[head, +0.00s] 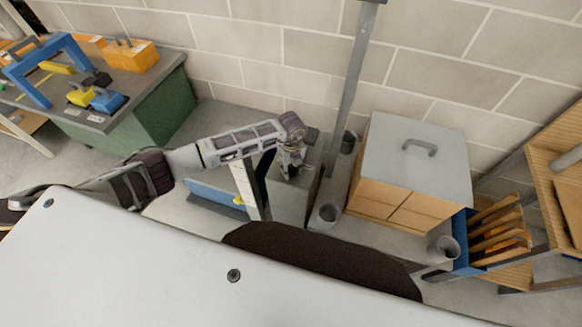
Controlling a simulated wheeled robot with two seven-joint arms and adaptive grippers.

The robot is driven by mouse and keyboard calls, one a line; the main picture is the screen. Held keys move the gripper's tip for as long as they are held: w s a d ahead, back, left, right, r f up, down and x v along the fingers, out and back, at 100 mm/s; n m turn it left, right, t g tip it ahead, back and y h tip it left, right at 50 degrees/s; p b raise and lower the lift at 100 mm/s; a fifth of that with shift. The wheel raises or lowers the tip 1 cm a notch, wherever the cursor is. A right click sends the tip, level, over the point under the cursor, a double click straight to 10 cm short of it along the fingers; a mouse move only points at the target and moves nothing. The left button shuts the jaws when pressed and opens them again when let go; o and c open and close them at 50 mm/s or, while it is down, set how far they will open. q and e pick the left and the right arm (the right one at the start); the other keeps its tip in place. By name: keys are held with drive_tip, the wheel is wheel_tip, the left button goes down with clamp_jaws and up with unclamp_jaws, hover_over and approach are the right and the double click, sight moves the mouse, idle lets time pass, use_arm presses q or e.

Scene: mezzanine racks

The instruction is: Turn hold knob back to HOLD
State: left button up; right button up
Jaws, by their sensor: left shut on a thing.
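My left arm comes in from the left, and its gripper (291,170) points down at the top of a grey box-like unit (290,204) near the middle of the view. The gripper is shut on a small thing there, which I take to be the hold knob. The fingers and wrist hide nearly all of the knob, so its pointing direction and any HOLD mark cannot be read. My right gripper is not in view.
A grey post (352,85) rises just right of the gripper. A workbench with blue and orange items (150,95) is at the left. A block wall closes the back.

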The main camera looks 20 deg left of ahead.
use_arm(q)
drive_tip(key=shift+n, duration=0.9)
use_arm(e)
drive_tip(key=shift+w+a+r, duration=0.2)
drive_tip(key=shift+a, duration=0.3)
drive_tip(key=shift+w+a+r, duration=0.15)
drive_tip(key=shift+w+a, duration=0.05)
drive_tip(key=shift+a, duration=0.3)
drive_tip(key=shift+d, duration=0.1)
